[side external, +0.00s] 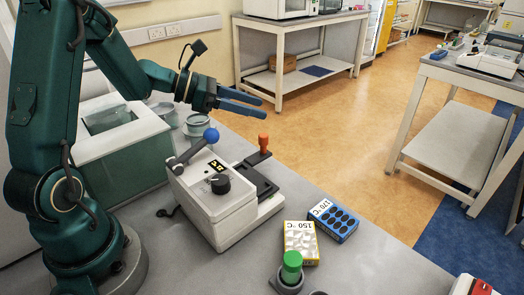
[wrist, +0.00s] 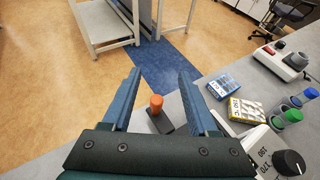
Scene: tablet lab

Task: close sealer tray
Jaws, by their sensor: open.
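The sealer (side external: 212,203) is a white machine on the grey bench, with a blue-ball lever and a black dial. Its black tray (side external: 257,182) lies out beyond the white housing and carries an upright orange handle (side external: 263,142). My gripper (side external: 242,103) is in the air above and behind the sealer, apart from it, with blue fingers. In the wrist view my gripper (wrist: 160,80) is open and empty. The orange handle (wrist: 156,104) shows between and below the fingers there. Part of the sealer housing (wrist: 262,146) shows at the lower right, partly hidden by my gripper.
A yellow 150 °C box (side external: 300,240) and a blue 170 °C box (side external: 336,220) lie right of the sealer. A green-capped item (side external: 291,266) stands in a holder near the front. A green-sided bath (side external: 122,150) and round tins (side external: 198,124) are at the left.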

